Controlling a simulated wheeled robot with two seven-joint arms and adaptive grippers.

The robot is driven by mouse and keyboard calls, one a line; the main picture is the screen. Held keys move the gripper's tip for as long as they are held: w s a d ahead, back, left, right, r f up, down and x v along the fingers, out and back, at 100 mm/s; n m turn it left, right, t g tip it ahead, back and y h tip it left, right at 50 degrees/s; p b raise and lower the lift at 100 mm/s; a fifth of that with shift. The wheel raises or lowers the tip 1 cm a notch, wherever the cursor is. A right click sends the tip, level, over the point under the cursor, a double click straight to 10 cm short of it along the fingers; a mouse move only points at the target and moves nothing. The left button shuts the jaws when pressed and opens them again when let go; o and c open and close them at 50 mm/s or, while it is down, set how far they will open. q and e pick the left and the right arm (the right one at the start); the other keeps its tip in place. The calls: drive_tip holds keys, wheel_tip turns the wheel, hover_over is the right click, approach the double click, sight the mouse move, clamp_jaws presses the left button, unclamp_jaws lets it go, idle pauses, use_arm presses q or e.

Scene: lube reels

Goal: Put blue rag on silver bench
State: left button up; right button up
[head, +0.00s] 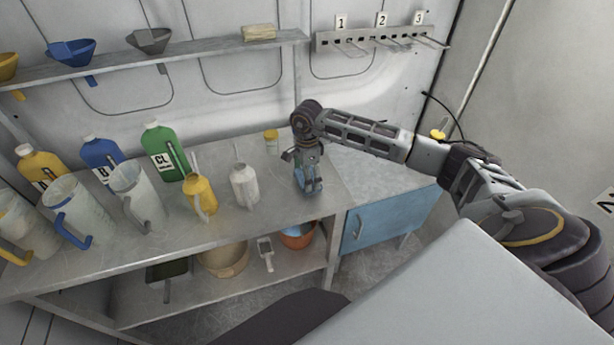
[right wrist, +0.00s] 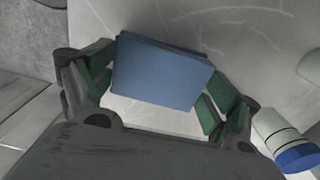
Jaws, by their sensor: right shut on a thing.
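The blue rag (right wrist: 160,72) is a folded block between the green-padded fingers of my right gripper (right wrist: 160,92) in the right wrist view. In the head view my right gripper (head: 309,178) points down and is shut on the rag (head: 312,187), over the right end of the silver bench (head: 265,215). The rag is at or very close to the bench top; I cannot tell whether it touches. My left gripper is not in view.
A white oil can (head: 243,184) and a yellow can (head: 201,194) stand left of the rag. A small yellow-topped jar (head: 271,142) stands behind. A blue cabinet (head: 385,222) adjoins at right. Bottles and jugs crowd the bench's left; its front right is clear.

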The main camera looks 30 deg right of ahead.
drive_tip(key=shift+f, duration=0.45)
drive_tip(key=shift+f, duration=0.2)
drive_tip(key=o, duration=0.8)
drive_tip(key=shift+r, duration=0.2)
drive_tip(key=shift+r+b, duration=1)
drive_tip(key=shift+r, duration=5)
